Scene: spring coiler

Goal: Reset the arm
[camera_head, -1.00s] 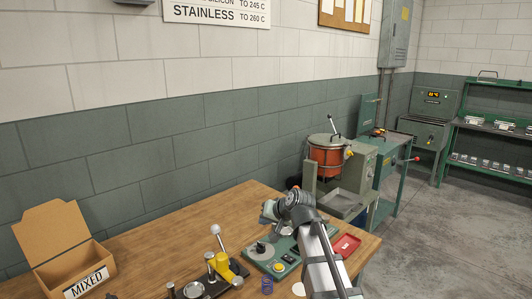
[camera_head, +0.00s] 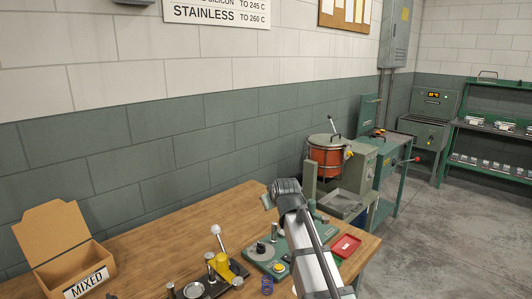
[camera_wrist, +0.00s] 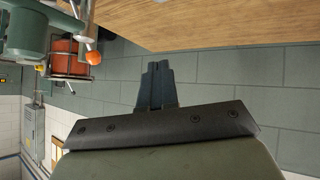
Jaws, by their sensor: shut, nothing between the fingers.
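My gripper (camera_wrist: 157,85) shows in the wrist view with its fingers together and nothing between them. In that view it is in front of the green wall, apart from the wooden table. In the head view my arm rises from the bottom edge over the right part of the wooden table (camera_head: 180,230). The arm's upper end is above the green spring coiler base (camera_head: 262,262) and hides part of it. The fingertips are hard to make out in the head view.
A cardboard box marked MIXED (camera_head: 72,255) stands at the table's left. An orange pot machine (camera_head: 327,157) stands behind. Open floor lies at right.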

